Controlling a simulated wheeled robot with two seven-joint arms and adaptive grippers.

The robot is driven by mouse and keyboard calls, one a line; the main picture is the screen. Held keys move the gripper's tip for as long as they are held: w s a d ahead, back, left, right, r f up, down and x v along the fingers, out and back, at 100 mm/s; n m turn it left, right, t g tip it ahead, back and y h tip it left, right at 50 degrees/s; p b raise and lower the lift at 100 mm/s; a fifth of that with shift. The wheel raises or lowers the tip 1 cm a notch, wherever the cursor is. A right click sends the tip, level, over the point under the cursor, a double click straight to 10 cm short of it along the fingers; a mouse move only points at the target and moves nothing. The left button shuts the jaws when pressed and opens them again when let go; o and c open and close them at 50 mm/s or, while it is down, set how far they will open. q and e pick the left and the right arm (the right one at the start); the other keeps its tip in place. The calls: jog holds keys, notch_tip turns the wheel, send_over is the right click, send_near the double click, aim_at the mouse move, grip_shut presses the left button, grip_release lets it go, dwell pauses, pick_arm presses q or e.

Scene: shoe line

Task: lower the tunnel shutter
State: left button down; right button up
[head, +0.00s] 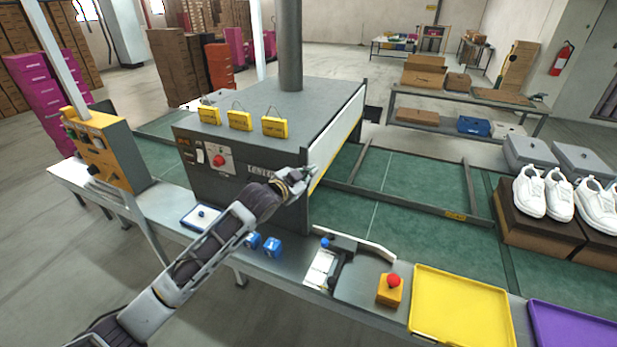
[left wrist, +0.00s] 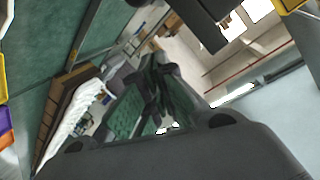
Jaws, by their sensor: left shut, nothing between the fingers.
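The tunnel (head: 270,108) is a large grey box over the green conveyor. Its shutter (head: 339,140) is a white panel on the right side with a yellow strip along its lower edge. That edge appears to sit above the belt, with a gap below. My left gripper (head: 312,172) is at the tunnel's near right corner, close to the near end of the yellow strip. Its fingers are shut and empty; whether they touch the shutter I cannot tell. The dark fingers also show in the left wrist view (left wrist: 158,90). My right gripper is not in view.
Yellow tags (head: 239,121) stand on the tunnel roof. A red-button box (head: 389,290), a yellow tray (head: 462,308) and a purple tray (head: 570,326) are on the near ledge. White shoes (head: 545,192) on brown boxes are at the right. The belt (head: 415,200) beside the tunnel is clear except for rails.

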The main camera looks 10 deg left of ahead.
pick_arm(q)
jog(key=shift+w+a+f+p, duration=0.1)
jog(key=shift+w+f+p, duration=0.35)
jog(key=shift+w+f, duration=0.55)
jog(key=shift+w+a+f+p, duration=0.1)
jog(key=shift+w+f+p, duration=0.3)
jog(key=shift+w+f, duration=0.55)
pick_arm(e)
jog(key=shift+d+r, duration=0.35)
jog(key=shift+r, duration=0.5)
pick_arm(q)
jog(key=shift+s+f, duration=0.15)
jog(key=shift+f, duration=0.1)
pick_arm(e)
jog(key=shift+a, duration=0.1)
